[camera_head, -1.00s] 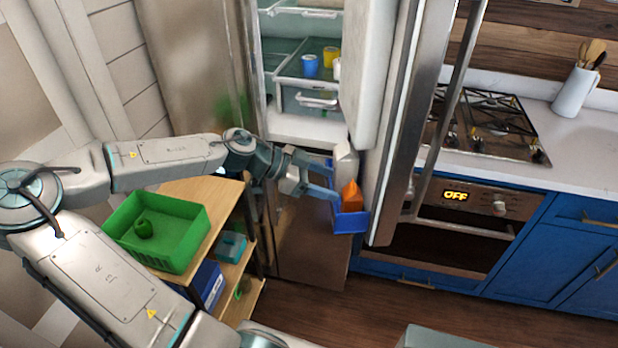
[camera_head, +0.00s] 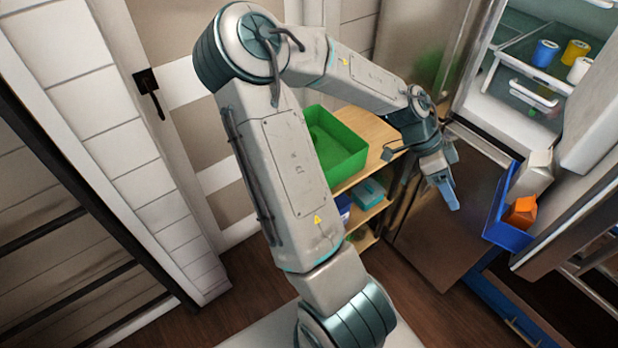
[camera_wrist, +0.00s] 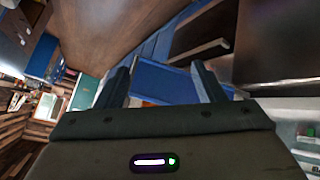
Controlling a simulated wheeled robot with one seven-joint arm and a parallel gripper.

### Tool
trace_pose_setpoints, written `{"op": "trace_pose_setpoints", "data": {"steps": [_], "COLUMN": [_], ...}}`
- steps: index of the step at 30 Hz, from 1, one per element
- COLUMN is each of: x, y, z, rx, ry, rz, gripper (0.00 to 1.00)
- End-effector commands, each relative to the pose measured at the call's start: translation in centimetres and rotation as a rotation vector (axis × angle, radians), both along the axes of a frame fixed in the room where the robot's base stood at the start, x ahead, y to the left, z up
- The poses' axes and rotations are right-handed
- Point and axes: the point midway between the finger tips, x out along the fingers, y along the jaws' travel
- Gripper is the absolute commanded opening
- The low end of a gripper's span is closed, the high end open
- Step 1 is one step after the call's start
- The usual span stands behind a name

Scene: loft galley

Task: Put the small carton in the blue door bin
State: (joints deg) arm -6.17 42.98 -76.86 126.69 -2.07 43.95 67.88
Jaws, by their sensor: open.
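The small orange carton (camera_head: 522,210), with a peaked top, sits in the blue door bin (camera_head: 508,236) on the open fridge door. A larger cream carton (camera_head: 533,172) stands behind it in the same bin. My gripper (camera_head: 450,190) is open and empty, to the left of the bin and apart from it. In the wrist view my gripper (camera_wrist: 160,78) has its fingers spread, with the blue bin (camera_wrist: 165,85) beyond them. A bit of orange shows low between the fingers, mostly hidden by the gripper body.
The open fridge holds blue, yellow and white cups (camera_head: 545,53) on its shelf. A green crate (camera_head: 335,150) stands on a wooden shelf unit (camera_head: 378,132), with a teal box (camera_head: 368,192) below. Floor is clear in front of the fridge.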

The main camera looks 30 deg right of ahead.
Motion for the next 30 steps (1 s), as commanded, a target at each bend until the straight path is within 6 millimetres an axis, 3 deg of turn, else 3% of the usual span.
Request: {"op": "trace_pose_setpoints", "data": {"steps": [5,11,15,21,30], "x": [4.9,10.3,13.3,15.8,15.1], "y": [4.9,11.4,16.2,23.0,32.0], "z": [-3.4,-3.6,-1.9,2.1,8.7], "rx": [0.297,0.546,0.668,0.755,0.697], "ry": [-0.143,-0.280,-0.357,-0.415,-0.337], "rz": [0.256,0.613,0.899,1.345,2.011], "gripper": [0.62,0.62,0.62,0.62,0.62]}}
